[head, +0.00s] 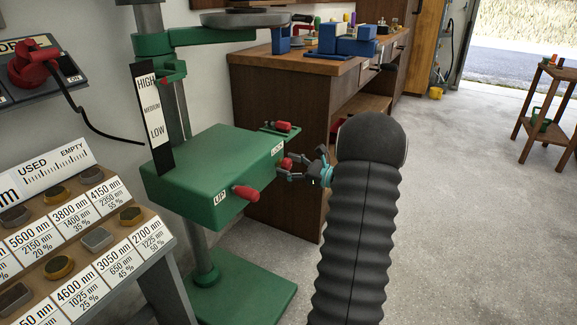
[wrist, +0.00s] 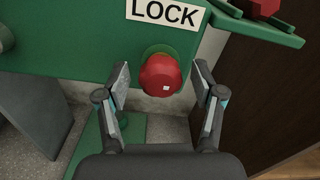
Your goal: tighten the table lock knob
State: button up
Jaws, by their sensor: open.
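The table lock knob is a round red knob (wrist: 160,75) on the side of the green drill-press table, just below the LOCK label (wrist: 166,13). It also shows in the head view (head: 286,164), partly between the fingers. My gripper (wrist: 162,80) is open, with one finger on each side of the knob. Gaps show between both fingers and the knob in the wrist view. In the head view my gripper (head: 296,168) is at the table's right side. The green table (head: 205,165) carries a second red handle (head: 245,193) by an UP label.
A small green bracket with a red part (head: 281,127) juts out at the table's back right corner. A wooden workbench (head: 290,100) stands behind. A label rack with knobs (head: 70,240) is at the left.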

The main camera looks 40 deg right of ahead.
jog(key=v, duration=1.1)
jog(key=shift+s, duration=0.35)
jog(key=shift+d, duration=0.1)
jog(key=s+a+f+n+g, duration=0.4)
jog(key=a+f+g, duration=0.1)
jog(key=f, duration=0.3)
jog(key=s+a+n+g, duration=0.4)
jog(key=a+n+g, duration=0.2)
jog(key=a, duration=0.5)
jog(key=s+a+r+n+h, duration=0.2)
jog(key=s+a+r+n, duration=0.1)
jog(key=a+n, duration=0.3)
jog(key=s+a+r+n+h, duration=0.2)
jog(key=s+a+r+n, duration=0.2)
jog(key=a, duration=0.6)
jog(key=s+a+r+n+h, duration=0.3)
jog(key=a+r+n, duration=0.4)
jog(key=a+n, duration=0.2)
jog(key=shift+s, duration=0.4)
jog(key=shift+a, duration=0.1)
